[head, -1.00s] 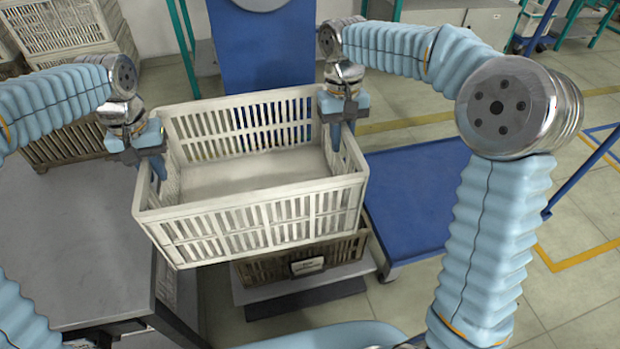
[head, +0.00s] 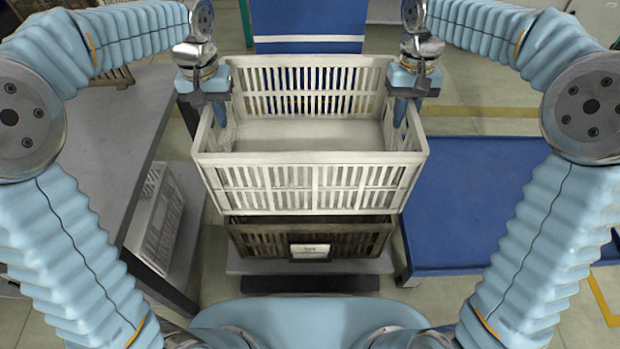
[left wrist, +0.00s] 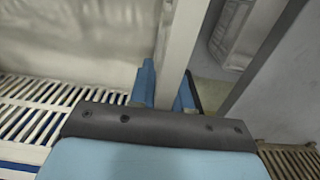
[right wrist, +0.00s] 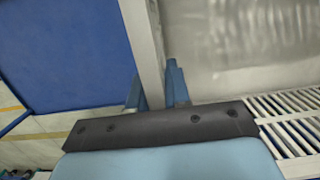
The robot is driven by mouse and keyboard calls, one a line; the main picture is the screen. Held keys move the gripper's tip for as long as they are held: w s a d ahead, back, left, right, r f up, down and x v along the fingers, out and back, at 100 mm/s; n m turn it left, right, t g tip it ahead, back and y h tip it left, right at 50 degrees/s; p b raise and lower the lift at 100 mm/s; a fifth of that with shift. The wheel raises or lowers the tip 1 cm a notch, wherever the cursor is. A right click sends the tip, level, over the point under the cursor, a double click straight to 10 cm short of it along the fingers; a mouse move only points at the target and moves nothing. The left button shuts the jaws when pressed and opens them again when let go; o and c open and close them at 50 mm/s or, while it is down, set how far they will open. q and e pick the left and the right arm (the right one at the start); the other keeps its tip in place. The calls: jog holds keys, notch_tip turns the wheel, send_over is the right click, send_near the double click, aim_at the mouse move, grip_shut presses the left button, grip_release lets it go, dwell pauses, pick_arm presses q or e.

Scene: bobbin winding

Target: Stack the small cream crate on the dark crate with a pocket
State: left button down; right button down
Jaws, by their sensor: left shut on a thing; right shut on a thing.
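The small cream crate (head: 310,190) is in the middle of the head view, level and empty, held above the dark crate. My left gripper (head: 214,112) is shut on its left side wall, and my right gripper (head: 405,108) is shut on its right side wall. The wrist views show the wall between the fingers of the left gripper (left wrist: 168,88) and of the right gripper (right wrist: 158,88). The dark crate (head: 262,241) with a white label in its front pocket (head: 310,250) sits below on a low grey platform (head: 240,266). The cream crate hides most of its top.
A grey table (head: 115,135) stands at the left, with a light crate (head: 160,220) low beside it. A blue flat platform (head: 470,200) lies to the right, close to the dark crate. A blue upright panel (head: 308,20) is behind.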

aim_at(220, 133)
dwell(0.3)
